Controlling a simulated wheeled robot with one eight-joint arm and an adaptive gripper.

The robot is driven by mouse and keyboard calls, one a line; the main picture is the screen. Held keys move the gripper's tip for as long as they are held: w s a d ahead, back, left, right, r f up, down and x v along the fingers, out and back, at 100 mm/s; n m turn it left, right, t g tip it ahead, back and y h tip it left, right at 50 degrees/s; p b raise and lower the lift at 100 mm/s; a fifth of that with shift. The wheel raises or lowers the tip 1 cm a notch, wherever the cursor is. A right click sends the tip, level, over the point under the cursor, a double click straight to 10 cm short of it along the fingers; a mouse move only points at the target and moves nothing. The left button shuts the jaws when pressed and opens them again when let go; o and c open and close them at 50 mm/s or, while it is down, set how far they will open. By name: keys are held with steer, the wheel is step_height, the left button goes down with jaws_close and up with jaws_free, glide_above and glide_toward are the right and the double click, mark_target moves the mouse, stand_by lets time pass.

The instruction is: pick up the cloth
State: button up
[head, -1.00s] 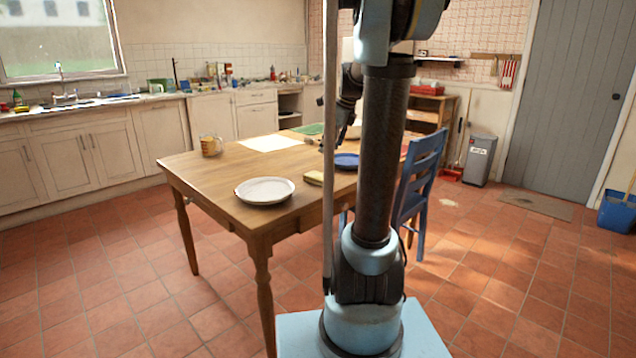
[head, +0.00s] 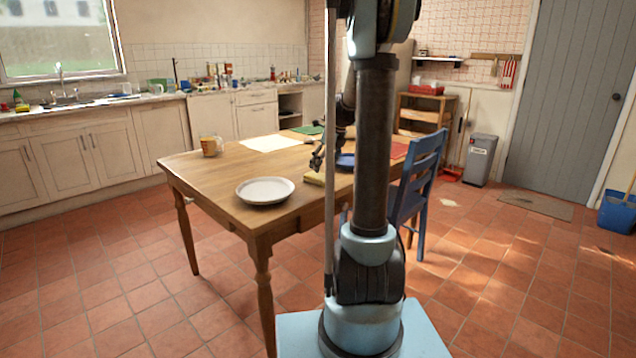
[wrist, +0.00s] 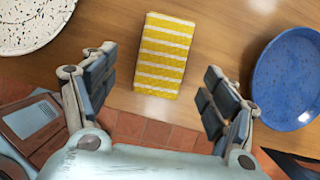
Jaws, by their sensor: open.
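The cloth (wrist: 165,55) is a folded yellow piece with white stripes, lying flat on the wooden table near its edge. In the head view the cloth (head: 314,178) is a small yellow patch beside the white plate. My gripper (wrist: 160,85) is open and empty in the wrist view, its fingers apart on the left and right, with the cloth ahead between them. In the head view my gripper (head: 317,160) is just above the cloth, partly hidden by my arm.
A speckled white plate (wrist: 30,22) lies left of the cloth and a blue plate (wrist: 290,80) right of it. The wooden table (head: 215,180) also holds a mug (head: 211,146) and a white sheet (head: 270,143). A blue chair (head: 418,185) stands at the table's right.

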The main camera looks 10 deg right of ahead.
mark_target(319, 175)
steer(key=shift+w+d+x, duration=0.1)
steer(key=shift+w+x, duration=0.05)
steer(key=shift+x, duration=1.15)
steer(key=shift+w+d+x, duration=0.1)
steer(key=shift+w+x, duration=0.05)
steer(key=shift+x, duration=1.1)
steer(key=shift+w+a+f, duration=0.2)
steer(key=shift+f, duration=0.5)
steer(key=c, duration=1.1)
